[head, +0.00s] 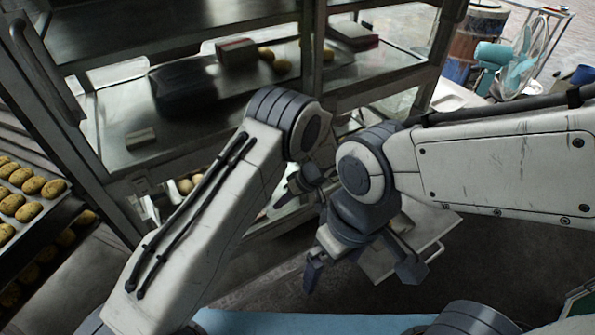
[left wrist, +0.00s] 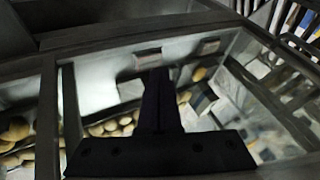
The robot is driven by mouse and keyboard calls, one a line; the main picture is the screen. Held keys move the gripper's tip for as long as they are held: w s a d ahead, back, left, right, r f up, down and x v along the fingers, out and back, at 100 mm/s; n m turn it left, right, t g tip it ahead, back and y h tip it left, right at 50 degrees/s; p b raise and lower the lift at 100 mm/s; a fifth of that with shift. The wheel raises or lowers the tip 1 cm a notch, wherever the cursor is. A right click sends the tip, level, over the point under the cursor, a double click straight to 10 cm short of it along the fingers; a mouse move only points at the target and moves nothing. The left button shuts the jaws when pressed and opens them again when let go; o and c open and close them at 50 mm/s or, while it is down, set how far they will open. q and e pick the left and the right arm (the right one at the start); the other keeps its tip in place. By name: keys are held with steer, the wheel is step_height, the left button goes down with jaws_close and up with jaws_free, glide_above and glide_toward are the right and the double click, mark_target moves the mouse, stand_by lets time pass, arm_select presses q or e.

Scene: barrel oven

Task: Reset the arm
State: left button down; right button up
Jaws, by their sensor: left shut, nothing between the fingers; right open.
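Behind the fingers are glass-like panels and round bread-like pieces. My right gripper (head: 362,275) points down near the middle of the head view, its two fingers spread wide and empty. The two arms are close together and overlap in the picture.
Trays of round buns (head: 30,187) stand at the left. The rack's shelf holds a dark block (head: 183,85), a box (head: 236,54) and a few buns. A light tray or board (head: 425,228) shows behind my right gripper. A blue fan (head: 528,48) stands far back right.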

arm_select(q)
steer(key=s+d+r+m+h, duration=0.25)
steer(key=s+r, duration=0.25)
steer(key=r, duration=0.3)
steer(key=s+d+r+m+h, duration=0.1)
steer(key=s+r+m, duration=0.35)
steer(key=r, duration=0.35)
steer(key=s+a+r+m+h, duration=0.1)
steer(key=s+r+m, duration=0.3)
steer(key=s, duration=0.6)
steer(key=s+r+m+h, duration=0.3)
steer(key=s+r+m, duration=0.1)
steer(key=s, duration=0.7)
steer(key=shift+a+r+g, duration=0.3)
steer(key=shift+a+r, duration=0.05)
steer(key=shift+w, duration=0.1)
